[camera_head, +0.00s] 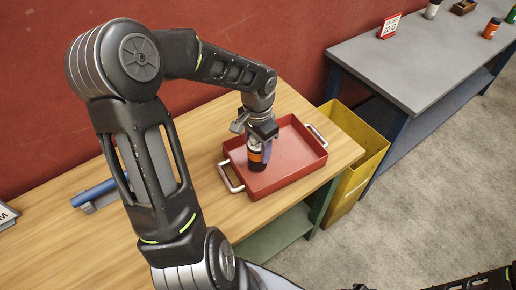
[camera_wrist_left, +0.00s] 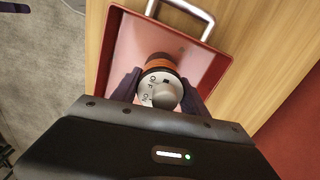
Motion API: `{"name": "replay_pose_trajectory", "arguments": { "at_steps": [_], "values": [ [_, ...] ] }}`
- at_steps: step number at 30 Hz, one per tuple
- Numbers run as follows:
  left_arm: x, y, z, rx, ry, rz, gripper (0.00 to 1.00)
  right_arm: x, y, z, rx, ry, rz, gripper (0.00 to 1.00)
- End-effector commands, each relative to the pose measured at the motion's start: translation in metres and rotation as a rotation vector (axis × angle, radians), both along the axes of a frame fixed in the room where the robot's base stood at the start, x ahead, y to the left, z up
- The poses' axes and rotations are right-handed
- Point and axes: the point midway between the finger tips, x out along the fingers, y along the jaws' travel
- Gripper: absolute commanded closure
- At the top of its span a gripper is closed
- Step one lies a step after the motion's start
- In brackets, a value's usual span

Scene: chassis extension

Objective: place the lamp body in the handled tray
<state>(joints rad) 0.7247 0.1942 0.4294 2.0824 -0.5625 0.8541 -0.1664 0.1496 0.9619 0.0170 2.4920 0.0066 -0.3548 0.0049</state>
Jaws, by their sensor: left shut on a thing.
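The lamp body (camera_head: 257,158) is a dark cylinder with an orange band. In the left wrist view its end (camera_wrist_left: 160,88) shows a pale dial with lettering and a grey knob. My left gripper (camera_head: 262,134) comes from above and is shut on it, with a finger on either side. The lamp body is upright or nearly so, inside the outline of the red handled tray (camera_head: 296,150), near its left side. Whether its base touches the tray floor cannot be told. The tray also shows in the left wrist view (camera_wrist_left: 207,62). My right gripper cannot be made out.
The tray stands on a wooden table (camera_head: 200,135), near its right end. A blue object (camera_head: 93,192) lies at the left. A yellow bin (camera_head: 352,180) stands beside the table. A grey table (camera_head: 425,60) at the right holds a red-and-white sign (camera_head: 390,26) and small containers.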

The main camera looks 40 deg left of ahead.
Motion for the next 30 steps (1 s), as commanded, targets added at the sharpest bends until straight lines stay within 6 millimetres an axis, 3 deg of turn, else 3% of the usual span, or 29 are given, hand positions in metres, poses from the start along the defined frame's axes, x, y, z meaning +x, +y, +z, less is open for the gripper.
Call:
{"name": "replay_pose_trajectory", "arguments": {
  "at_steps": [3, 14, 15, 22, 30],
  "values": [
    [-0.0004, -0.0004, -0.0100, -0.002, 0.000, 0.000, 0.94, -0.0001, -0.0001, 0.0008, 0.000, 0.000, 0.000, 0.57],
    [0.0000, -0.0002, -0.0147, 0.000, -0.001, 0.000, 0.94, 0.0002, 0.0001, -0.0034, 0.000, 0.000, 0.000, 0.57],
    [-0.0001, -0.0002, -0.0134, 0.000, -0.001, 0.001, 0.46, 0.0002, 0.0001, -0.0020, 0.000, 0.000, 0.000, 0.57],
    [-0.0001, -0.0002, -0.0130, 0.000, -0.001, 0.000, 0.27, 0.0002, 0.0002, -0.0016, 0.001, 0.000, 0.000, 0.57],
    [-0.0001, -0.0002, -0.0121, 0.000, -0.001, 0.000, 0.26, 0.0002, 0.0001, -0.0008, 0.000, 0.000, 0.000, 0.57]
  ]
}}
